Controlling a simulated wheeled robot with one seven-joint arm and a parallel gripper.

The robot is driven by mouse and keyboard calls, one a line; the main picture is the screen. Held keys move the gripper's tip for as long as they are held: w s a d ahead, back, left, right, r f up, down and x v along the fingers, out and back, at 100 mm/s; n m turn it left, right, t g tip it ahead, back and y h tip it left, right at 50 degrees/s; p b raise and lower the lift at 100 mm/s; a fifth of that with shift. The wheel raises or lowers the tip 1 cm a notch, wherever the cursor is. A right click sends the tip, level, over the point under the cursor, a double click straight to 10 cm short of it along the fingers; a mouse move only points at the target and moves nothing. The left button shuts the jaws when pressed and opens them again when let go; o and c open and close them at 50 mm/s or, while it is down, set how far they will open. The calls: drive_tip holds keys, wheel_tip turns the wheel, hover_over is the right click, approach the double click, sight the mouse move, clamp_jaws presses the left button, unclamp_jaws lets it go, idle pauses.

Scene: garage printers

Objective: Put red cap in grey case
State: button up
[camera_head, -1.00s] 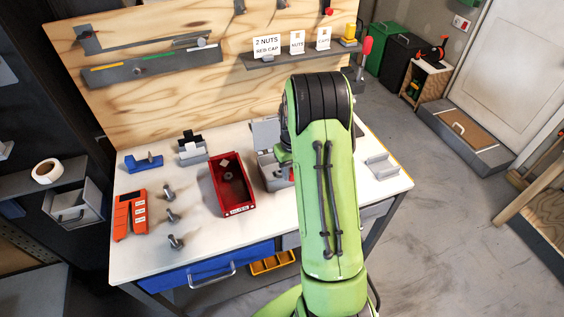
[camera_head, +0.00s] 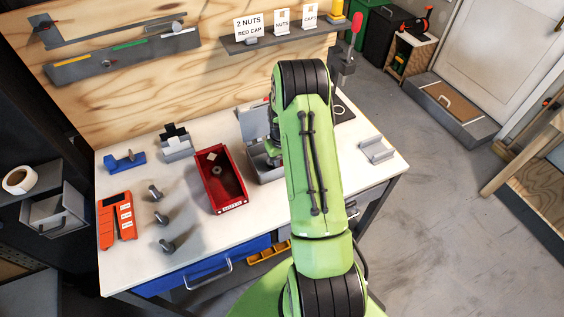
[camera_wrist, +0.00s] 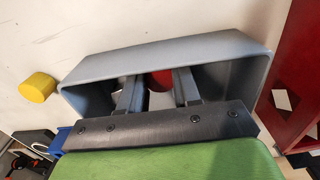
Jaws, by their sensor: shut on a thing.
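The grey case (camera_head: 268,174) stands on the white bench right of the red bin, its lid (camera_head: 252,122) raised at the back. My arm hides its right part. In the wrist view, grey walls (camera_wrist: 165,55) that look like the case surround my gripper (camera_wrist: 158,92). The fingers reach down between these walls, shut on the red cap (camera_wrist: 161,79). Only a small part of the cap shows between the fingers. Whether it touches the case floor cannot be told. In the head view, my arm hides the fingers and the cap.
The red bin (camera_head: 213,196) with a nut inside stands close left of the case. Several bolts (camera_head: 161,219) and an orange case (camera_head: 110,220) are further left. A yellow cap (camera_wrist: 37,87) lies beside the grey walls. A grey holder (camera_head: 377,152) sits at the bench's right.

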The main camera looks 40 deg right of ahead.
drive_tip(key=shift+f, duration=0.1)
drive_tip(key=o, duration=0.6)
drive_tip(key=shift+f, duration=0.1)
drive_tip(key=o, duration=0.5)
drive_tip(key=shift+c, duration=0.2)
